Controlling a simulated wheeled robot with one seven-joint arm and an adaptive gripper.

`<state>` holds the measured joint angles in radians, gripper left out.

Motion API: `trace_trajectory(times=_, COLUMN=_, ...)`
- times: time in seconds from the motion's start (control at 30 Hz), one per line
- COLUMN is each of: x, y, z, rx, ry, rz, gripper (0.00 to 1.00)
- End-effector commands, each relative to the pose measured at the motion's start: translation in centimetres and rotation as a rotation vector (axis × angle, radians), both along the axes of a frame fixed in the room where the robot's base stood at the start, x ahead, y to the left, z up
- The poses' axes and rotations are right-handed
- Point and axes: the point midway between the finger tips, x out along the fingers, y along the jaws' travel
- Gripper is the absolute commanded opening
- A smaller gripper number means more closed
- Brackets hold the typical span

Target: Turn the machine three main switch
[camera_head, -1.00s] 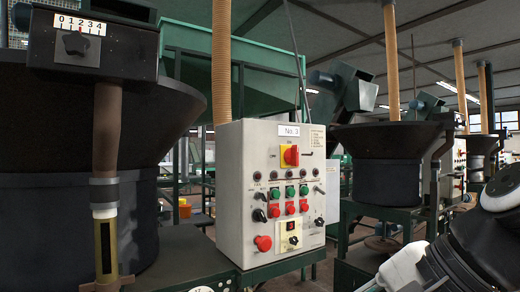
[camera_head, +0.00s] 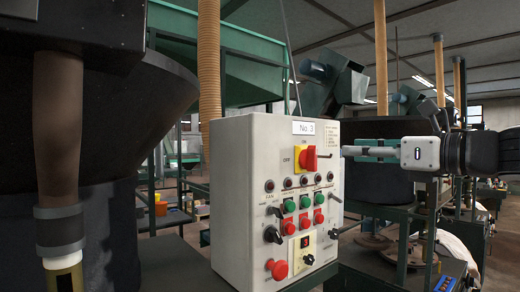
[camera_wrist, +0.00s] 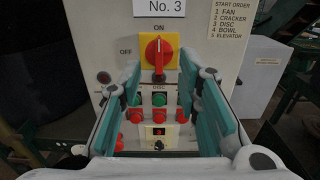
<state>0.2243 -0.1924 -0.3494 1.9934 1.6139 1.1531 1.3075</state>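The machine three main switch (camera_head: 308,158) is a red handle on a yellow plate, high on the light grey control box (camera_head: 236,170) labelled No. 3. In the wrist view the switch (camera_wrist: 158,52) is centred, its handle standing vertical, with ON printed above and OFF to the left. My gripper (camera_head: 348,151) comes in from the right in the head view, level with the switch. In the wrist view my gripper (camera_wrist: 166,78) is open, its teal-padded fingers apart on either side of the switch's line. The handle looks free of the fingers; the exact gap is hard to tell.
Below the switch are indicator lamps, green buttons (camera_head: 289,206), red buttons (camera_head: 290,229), a black knob (camera_head: 272,235) and a red mushroom button (camera_head: 277,269). A dark hopper (camera_head: 110,130) stands left of the box. Machine frames stand behind at right.

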Motion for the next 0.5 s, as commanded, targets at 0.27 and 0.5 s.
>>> trace_trajectory(times=0.27, x=4.6, y=3.2, z=0.0, rx=-0.001, ry=0.002, rz=0.004, gripper=0.31)
trace_trajectory(times=0.5, x=7.3, y=4.9, z=-0.1, rx=-0.002, ry=0.001, rz=0.002, gripper=0.31)
